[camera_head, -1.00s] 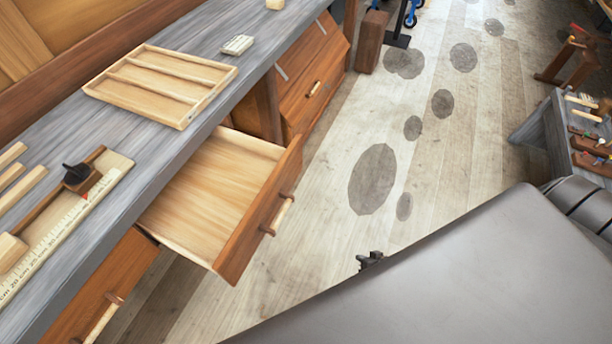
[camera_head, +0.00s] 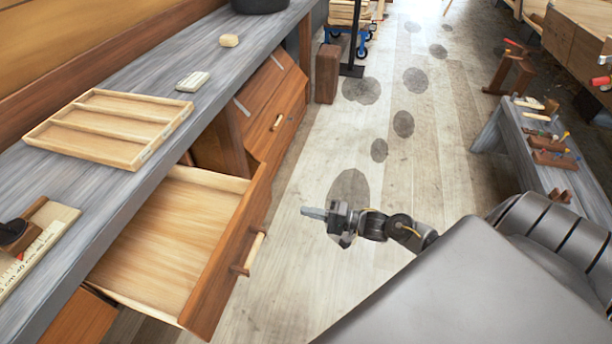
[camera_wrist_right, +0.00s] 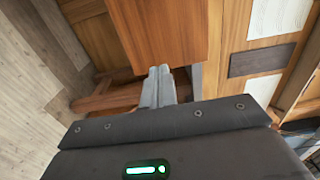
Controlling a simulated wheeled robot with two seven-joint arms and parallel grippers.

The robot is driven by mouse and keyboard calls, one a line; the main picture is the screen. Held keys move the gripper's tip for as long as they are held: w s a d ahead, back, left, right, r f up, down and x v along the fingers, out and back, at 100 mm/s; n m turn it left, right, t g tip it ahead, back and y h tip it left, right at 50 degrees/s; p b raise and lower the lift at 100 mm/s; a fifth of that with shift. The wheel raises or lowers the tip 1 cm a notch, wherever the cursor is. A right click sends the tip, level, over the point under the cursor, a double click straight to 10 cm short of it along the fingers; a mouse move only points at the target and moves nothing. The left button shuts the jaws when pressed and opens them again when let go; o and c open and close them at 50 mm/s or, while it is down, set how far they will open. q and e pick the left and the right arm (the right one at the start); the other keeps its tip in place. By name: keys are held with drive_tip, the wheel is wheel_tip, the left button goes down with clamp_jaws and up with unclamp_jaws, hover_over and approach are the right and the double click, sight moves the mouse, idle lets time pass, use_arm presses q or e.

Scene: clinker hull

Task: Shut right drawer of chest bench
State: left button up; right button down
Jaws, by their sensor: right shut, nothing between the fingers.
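The chest bench (camera_head: 85,190) runs along the left in the head view. Its right drawer (camera_head: 225,262) stands pulled out and looks empty inside, with a pale bar handle (camera_head: 252,251) on its wooden front. My right gripper (camera_head: 304,211) is to the right of the drawer front, apart from it, over the floor. In the right wrist view, its fingers (camera_wrist_right: 158,75) are shut together with nothing between them, pointing toward a wooden panel (camera_wrist_right: 165,35). I cannot tell from that view whether they touch it. My left gripper is not in view.
A low tool bench (camera_head: 535,150) stands at the right.

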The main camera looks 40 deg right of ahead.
sight(263, 202)
drive_tip(key=p+x, duration=0.1)
drive_tip(key=x, duration=1)
drive_tip(key=shift+w+a, duration=0.1)
drive_tip(key=shift+w, duration=0.05)
